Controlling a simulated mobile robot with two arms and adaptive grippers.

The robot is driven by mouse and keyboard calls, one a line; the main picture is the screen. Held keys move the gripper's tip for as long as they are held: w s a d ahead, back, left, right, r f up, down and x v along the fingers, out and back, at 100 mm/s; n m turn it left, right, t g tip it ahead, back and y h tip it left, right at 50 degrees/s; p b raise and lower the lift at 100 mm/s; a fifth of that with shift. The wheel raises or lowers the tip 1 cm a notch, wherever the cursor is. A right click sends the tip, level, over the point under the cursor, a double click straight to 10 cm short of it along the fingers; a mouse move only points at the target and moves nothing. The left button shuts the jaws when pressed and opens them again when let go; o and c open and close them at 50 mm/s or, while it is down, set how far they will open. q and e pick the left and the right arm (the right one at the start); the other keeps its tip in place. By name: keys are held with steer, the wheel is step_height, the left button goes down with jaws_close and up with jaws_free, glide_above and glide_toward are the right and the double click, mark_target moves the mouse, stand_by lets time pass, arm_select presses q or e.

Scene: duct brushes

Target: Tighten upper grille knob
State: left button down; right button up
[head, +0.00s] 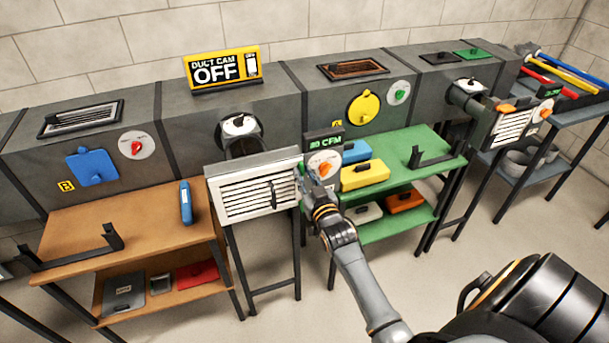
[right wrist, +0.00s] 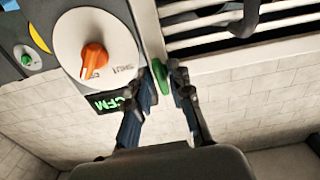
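The white louvred grille (head: 252,190) hangs at the front of the duct outlet, in the middle of the head view. Its slats also show at the top of the right wrist view (right wrist: 215,30). A green knob (right wrist: 157,74) sits at the grille's side edge, near the upper right corner in the head view. My right gripper (right wrist: 164,78) is at this knob, its fingertips drawn close together on either side of it. The fingers hide part of the knob, and its thread cannot be seen. My left gripper is not in view.
A brown bench (head: 150,225) stands left and a green bench (head: 420,150) right. A blue bottle-like object (head: 186,203) stands on the brown bench.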

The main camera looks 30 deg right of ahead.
steer(key=shift+o, duration=0.4)
steer(key=v, duration=1.2)
steer(key=shift+f, duration=0.1)
steer(key=s+a+f+n+g+y, duration=0.1)
steer(key=s+a+f+g, duration=0.25)
steer(key=f, duration=0.75)
steer(key=s+a+f+n+g+y, duration=0.1)
steer(key=s+a+f+g+y, duration=0.2)
steer(key=f, duration=0.9)
steer(key=s+a+f+g, duration=0.25)
steer(key=s+f, duration=0.25)
steer(key=f, duration=0.6)
steer(key=s+f+n+g, duration=0.1)
steer(key=s+f+g, duration=0.1)
steer(key=s+f, duration=0.3)
steer(key=s+a+f+g, duration=0.1)
steer(key=s+f+g, duration=0.2)
steer(key=s, duration=1.1)
steer(key=s+a+f+n+g, duration=0.1)
steer(key=s+f+g, duration=0.1)
steer(key=s+f, duration=0.6)
steer(key=shift+s+n, duration=0.3)
steer(key=shift+s, duration=0.85)
